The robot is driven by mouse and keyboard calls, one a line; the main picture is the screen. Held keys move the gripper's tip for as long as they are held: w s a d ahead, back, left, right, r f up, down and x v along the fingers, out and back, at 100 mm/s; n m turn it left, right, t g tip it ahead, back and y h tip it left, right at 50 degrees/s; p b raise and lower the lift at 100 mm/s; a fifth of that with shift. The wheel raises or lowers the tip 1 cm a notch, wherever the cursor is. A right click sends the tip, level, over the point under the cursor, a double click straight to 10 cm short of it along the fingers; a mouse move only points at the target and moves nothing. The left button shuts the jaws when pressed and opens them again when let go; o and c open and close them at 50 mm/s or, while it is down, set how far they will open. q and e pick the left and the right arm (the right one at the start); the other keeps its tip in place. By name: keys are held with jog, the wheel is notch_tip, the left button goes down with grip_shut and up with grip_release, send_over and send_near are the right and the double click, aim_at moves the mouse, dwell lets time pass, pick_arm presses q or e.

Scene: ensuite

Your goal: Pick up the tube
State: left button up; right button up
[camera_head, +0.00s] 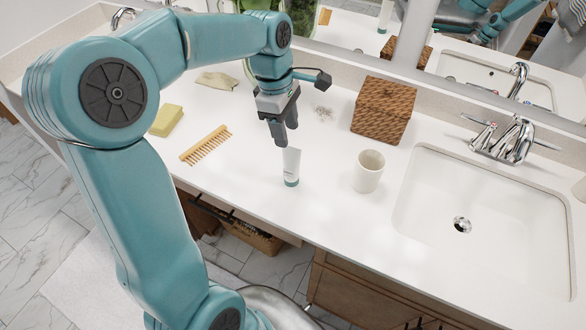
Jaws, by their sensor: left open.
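The tube (291,168) is white with a teal-grey cap at its lower end. It stands upright, cap down, on the white counter between the comb and the cup. My left gripper (281,138) points down just above and behind the tube's top, slightly to its left in the picture. It is open and empty; its fingers overlap in this view, and I cannot tell whether they touch the tube. My right gripper is not in view.
A white cup (368,172) stands right of the tube, with a brown woven box (383,110) behind. A wooden comb (206,145), a yellow-green sponge (166,120) and a folded cloth (216,81) lie left. The sink (480,230) and faucet (508,139) are right.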

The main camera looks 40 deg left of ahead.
aim_at(291, 151)
pick_arm(q)
jog(key=shift+f, duration=0.8)
jog(key=shift+w+d+f, duration=0.1)
jog(key=shift+d+f, duration=0.1)
jog(key=shift+f, duration=0.35)
jog(key=f, duration=0.3)
jog(key=f+p, duration=0.1)
jog(key=f, duration=0.1)
jog(key=shift+w+d, duration=0.25)
jog(key=shift+s+d+r, duration=0.1)
grip_shut()
